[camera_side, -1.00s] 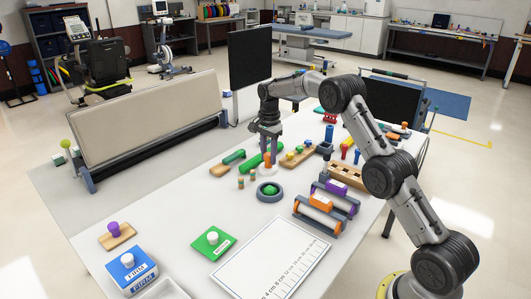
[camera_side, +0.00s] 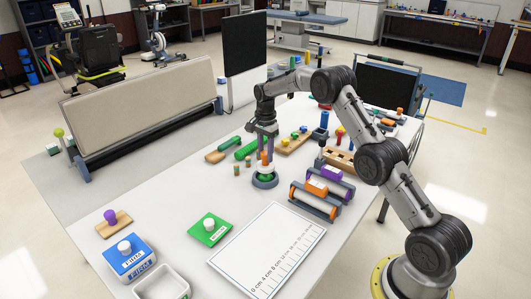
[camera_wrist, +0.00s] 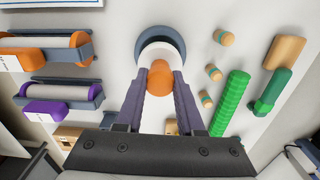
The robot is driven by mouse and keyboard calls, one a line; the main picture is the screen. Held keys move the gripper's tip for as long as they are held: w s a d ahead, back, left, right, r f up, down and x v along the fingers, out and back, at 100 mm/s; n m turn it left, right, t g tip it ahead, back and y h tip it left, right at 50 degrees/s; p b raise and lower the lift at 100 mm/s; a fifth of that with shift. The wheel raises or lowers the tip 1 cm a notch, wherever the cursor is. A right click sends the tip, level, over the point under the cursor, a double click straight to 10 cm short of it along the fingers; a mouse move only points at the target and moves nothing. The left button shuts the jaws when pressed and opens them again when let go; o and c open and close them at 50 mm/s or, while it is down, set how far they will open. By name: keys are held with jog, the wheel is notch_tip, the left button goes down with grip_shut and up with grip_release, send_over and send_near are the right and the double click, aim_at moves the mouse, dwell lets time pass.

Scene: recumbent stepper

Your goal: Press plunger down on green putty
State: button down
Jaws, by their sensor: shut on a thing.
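The plunger has an orange handle (camera_side: 264,157) and a pale disc at its lower end. My gripper (camera_side: 266,153) is shut on the handle and holds the plunger upright over the dark grey-blue dish (camera_side: 265,184). A little green putty (camera_side: 265,178) shows in the dish under the plunger. In the wrist view, the orange handle (camera_wrist: 160,79) is between my gripper's purple fingers (camera_wrist: 160,84). The pale disc (camera_wrist: 155,53) covers most of the dish (camera_wrist: 176,37) there and hides the putty. I cannot tell whether the disc touches the putty.
Green rollers (camera_side: 252,147) and small striped pegs (camera_side: 236,169) lie left of the dish. Orange and purple rollers in frames (camera_side: 313,203) stand to its right. A white ruler sheet (camera_side: 268,250) and a green board (camera_side: 210,230) lie in front.

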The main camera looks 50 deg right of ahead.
aim_at(266, 164)
jog(key=shift+f, duration=1.8)
dwell(2.1)
jog(key=shift+s+a+f, duration=0.1)
jog(key=shift+s+f, duration=0.1)
jog(key=shift+f, duration=0.35)
dwell(2.1)
jog(key=shift+r, duration=0.15)
jog(key=shift+w+r, duration=0.2)
jog(key=shift+r, duration=3)
